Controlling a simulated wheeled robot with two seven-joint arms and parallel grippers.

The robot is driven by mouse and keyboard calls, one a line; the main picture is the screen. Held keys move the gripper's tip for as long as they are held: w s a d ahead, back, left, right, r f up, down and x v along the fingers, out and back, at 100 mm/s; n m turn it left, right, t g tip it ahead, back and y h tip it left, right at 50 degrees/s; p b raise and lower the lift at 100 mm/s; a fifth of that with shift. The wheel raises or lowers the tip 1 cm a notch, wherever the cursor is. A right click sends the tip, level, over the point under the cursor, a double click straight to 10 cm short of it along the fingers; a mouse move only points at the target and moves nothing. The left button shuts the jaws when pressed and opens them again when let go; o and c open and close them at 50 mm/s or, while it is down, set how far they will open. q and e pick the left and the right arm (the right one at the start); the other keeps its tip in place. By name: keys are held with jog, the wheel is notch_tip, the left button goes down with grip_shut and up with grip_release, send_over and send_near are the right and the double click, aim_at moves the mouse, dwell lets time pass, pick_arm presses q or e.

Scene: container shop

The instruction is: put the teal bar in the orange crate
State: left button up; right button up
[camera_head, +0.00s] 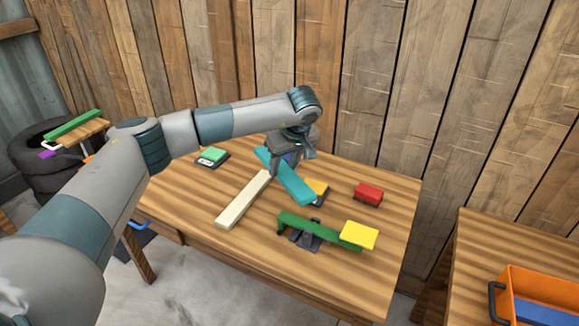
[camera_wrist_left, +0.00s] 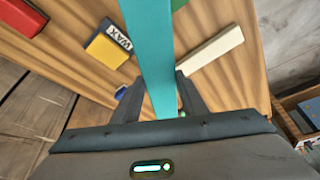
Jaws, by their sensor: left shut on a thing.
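The teal bar (camera_head: 290,179) is a long flat stick above the wooden table, held in my left gripper (camera_head: 287,172). In the left wrist view the teal bar (camera_wrist_left: 152,50) runs between the two fingers of my left gripper (camera_wrist_left: 155,98), which is shut on it. The orange crate (camera_head: 508,278) stands on a second table at the lower right, partly cut off by the picture edge. Something blue lies inside it. My right gripper is in neither view.
On the table (camera_head: 180,205) are a cream bar (camera_head: 243,199), a green bar (camera_head: 318,231) on a dark stand with a yellow block (camera_head: 359,235), a red block (camera_head: 368,194) and a green-topped block (camera_head: 212,156). A gap separates this table from the second table (camera_head: 470,245).

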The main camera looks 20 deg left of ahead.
aim_at(294, 190)
pick_arm(q)
jog(key=s+d+m, duration=0.2)
jog(key=s+d+r+m+t+h, duration=0.1)
jog(key=s+d, duration=0.1)
jog(key=s, duration=0.1)
jog(key=s+d+m, duration=0.2)
jog(key=s, duration=0.1)
jog(key=shift+d+r+m+h, duration=0.3)
jog(key=shift+h, duration=0.1)
jog(key=s+d+r+m+t+h, duration=0.1)
jog(key=s+d+m, duration=0.3)
jog(key=s, duration=0.6)
jog(key=shift+s+d+m+h, duration=0.2)
jog(key=shift+m+h, duration=0.2)
jog(key=shift+m, duration=0.2)
jog(key=shift+w+r, duration=0.1)
jog(key=shift+r, duration=0.05)
